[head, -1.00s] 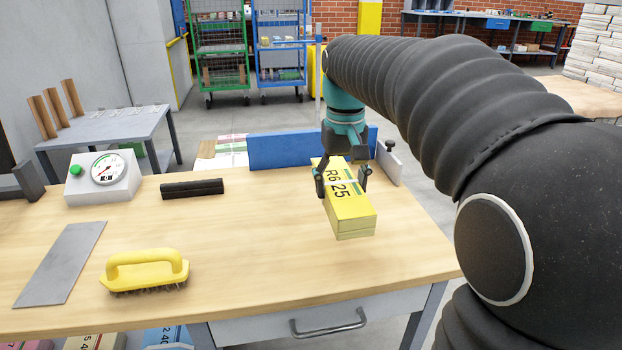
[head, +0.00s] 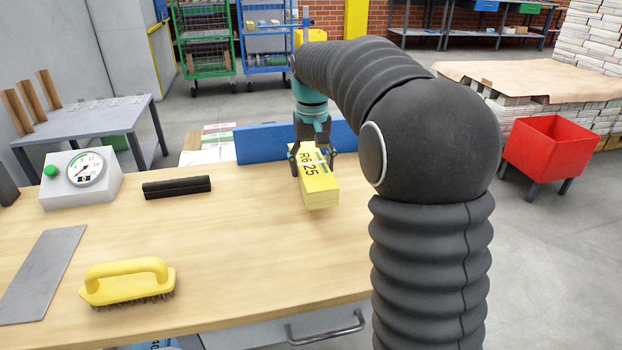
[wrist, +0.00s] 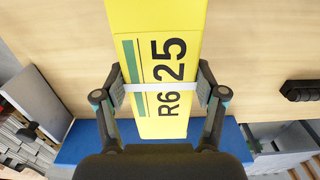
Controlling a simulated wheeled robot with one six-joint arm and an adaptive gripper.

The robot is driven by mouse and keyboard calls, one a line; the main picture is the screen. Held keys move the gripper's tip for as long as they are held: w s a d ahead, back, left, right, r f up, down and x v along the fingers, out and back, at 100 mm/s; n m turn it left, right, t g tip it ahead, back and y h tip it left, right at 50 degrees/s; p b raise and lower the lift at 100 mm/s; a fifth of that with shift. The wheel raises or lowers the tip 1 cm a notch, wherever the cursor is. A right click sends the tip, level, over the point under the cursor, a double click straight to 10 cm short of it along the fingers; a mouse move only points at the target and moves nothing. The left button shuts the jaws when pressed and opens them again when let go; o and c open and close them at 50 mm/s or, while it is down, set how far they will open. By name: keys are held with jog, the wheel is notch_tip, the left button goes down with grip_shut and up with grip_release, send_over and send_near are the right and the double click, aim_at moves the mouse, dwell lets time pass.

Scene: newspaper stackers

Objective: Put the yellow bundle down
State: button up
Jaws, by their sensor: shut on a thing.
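The yellow bundle (head: 320,187) is a long block marked R6 25 with a pale strap around it. In the head view it is over the back of the wooden table (head: 225,240), in front of the blue board (head: 262,146). My gripper (head: 313,157) is shut on the bundle's sides. In the wrist view the bundle (wrist: 155,22) lies between the two fingers of my gripper (wrist: 160,88), which press beside the strap. I cannot tell whether its underside touches the tabletop. My arm hides the table's right part.
A black roll (head: 177,187), a dial box (head: 82,178), a yellow brush (head: 128,281) and a grey plate (head: 42,273) are on the table's left. The middle tabletop is clear. A red bin (head: 548,148) stands on the floor at right.

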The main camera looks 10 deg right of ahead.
aim_at(311, 163)
jog(key=shift+w+f, duration=0.2)
jog(key=shift+w, duration=0.2)
jog(key=shift+f, duration=1.95)
jog(key=shift+f+b, duration=0.15)
jog(key=shift+b, duration=0.2)
jog(key=o, duration=1.8)
jog(key=shift+c, duration=0.2)
notch_tip(311, 163, up, 12)
jog(key=shift+s+r+p, duration=0.1)
jog(key=shift+r+p, duration=0.05)
jog(key=shift+p, duration=0.85)
